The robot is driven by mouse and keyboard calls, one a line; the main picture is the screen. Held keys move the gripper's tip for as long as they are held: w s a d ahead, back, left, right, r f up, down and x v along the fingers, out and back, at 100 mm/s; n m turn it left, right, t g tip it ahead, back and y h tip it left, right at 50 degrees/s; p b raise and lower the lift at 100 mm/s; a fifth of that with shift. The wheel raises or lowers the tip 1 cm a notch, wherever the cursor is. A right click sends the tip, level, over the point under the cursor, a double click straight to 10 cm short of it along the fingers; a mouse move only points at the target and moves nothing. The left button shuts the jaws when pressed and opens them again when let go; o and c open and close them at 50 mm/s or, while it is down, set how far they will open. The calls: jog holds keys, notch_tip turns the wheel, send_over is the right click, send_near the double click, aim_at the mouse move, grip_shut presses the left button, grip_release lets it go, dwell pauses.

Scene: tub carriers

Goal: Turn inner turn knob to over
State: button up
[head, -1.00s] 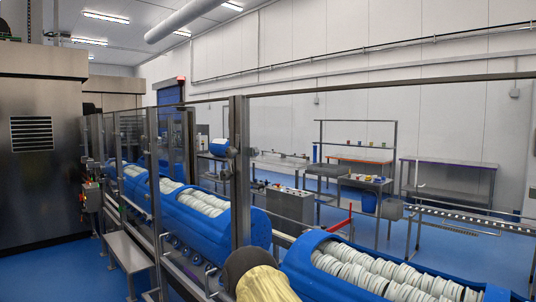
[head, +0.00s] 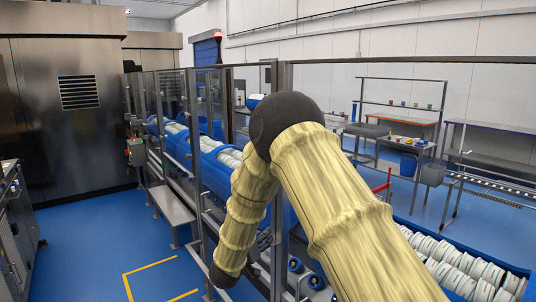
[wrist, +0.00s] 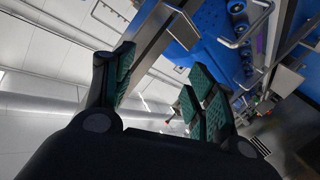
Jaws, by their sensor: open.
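My gripper (wrist: 163,85) is open and empty in the wrist view, its green-padded fingers spread apart. In the head view my padded arm fills the middle and right, and the gripper itself does not show. A small grey control box (head: 136,152) with a red part stands at the conveyor line by the steel machine, left of my arm. I cannot make out an inner turn knob or its setting in either view. The gripper is in front of a steel post and blue carrier parts (wrist: 205,35), with no clear contact.
Clear panels and steel posts (head: 283,90) guard the line of blue tub carriers (head: 178,145). A steel step (head: 170,205) stands beside it. A large steel machine (head: 70,125) is at the left. Blue floor (head: 90,240) with yellow lines is free at the lower left.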

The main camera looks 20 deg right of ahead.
jog(key=w+a+r+m+g+h+p, duration=0.1)
jog(key=a+r+m+g+h+p, duration=0.2)
jog(key=r, duration=1.6)
jog(key=a+r+m+g+h+p, duration=0.1)
jog(key=r+m+g+h, duration=0.35)
jog(key=r, duration=1.55)
jog(key=w+p+x, duration=0.1)
jog(key=p+x, duration=0.3)
jog(key=x, duration=0.5)
jog(key=shift+f+m+t+y, duration=0.45)
jog(key=shift+f, duration=0.05)
jog(key=shift+d, duration=0.1)
jog(key=c, duration=1)
